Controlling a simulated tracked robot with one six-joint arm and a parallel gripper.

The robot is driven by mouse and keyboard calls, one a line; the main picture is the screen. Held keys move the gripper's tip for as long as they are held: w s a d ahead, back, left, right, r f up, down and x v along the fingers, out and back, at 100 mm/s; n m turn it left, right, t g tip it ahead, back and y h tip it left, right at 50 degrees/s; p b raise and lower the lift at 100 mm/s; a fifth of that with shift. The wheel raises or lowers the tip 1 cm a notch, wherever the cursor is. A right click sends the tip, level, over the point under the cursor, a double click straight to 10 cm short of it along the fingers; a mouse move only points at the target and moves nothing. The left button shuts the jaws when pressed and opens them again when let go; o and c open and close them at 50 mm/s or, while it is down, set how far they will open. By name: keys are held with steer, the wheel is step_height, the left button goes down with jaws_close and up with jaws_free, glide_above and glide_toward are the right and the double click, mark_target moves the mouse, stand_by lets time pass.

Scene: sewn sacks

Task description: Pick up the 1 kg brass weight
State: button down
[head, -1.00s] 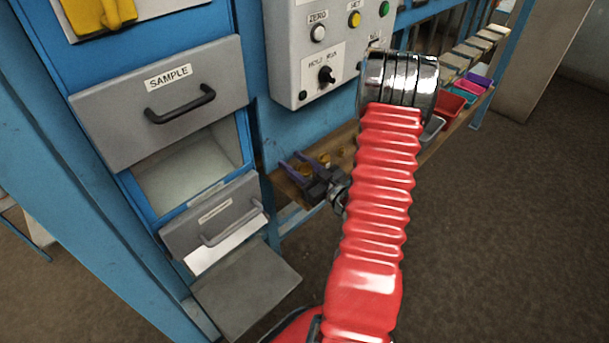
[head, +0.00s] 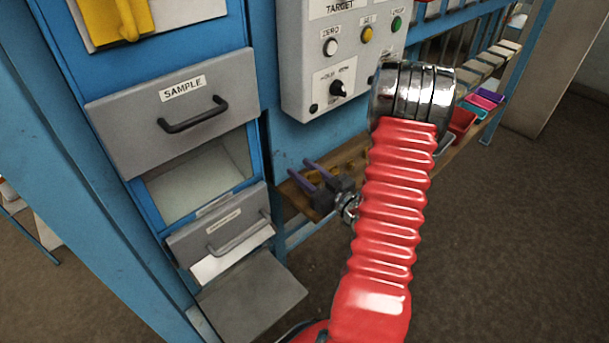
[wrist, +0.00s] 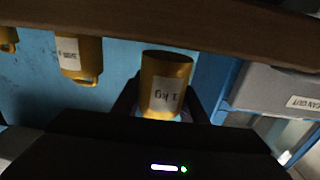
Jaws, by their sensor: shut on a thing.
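The 1 kg brass weight (wrist: 160,85) is a yellow cylinder with a white label, upside down in the wrist view. My gripper (wrist: 165,105) is shut on it, with a dark finger on each side. Its dark base end shows whole beside the shelf edge; I cannot tell how far it is from the shelf. In the head view my gripper (head: 308,170), with two purple fingers, is over the wooden shelf (head: 292,196). The held weight is not clear there.
A smaller labelled brass weight (wrist: 80,60) and another (wrist: 8,38) stand beside it in the wrist view. A grey SAMPLE drawer (head: 170,120) is left of my gripper and a control box (head: 335,65) is above. Coloured trays (head: 462,121) lie farther right along the shelf.

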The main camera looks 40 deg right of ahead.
step_height(320, 180, up, 8)
steer(key=shift+r, duration=0.2)
stand_by(0.4)
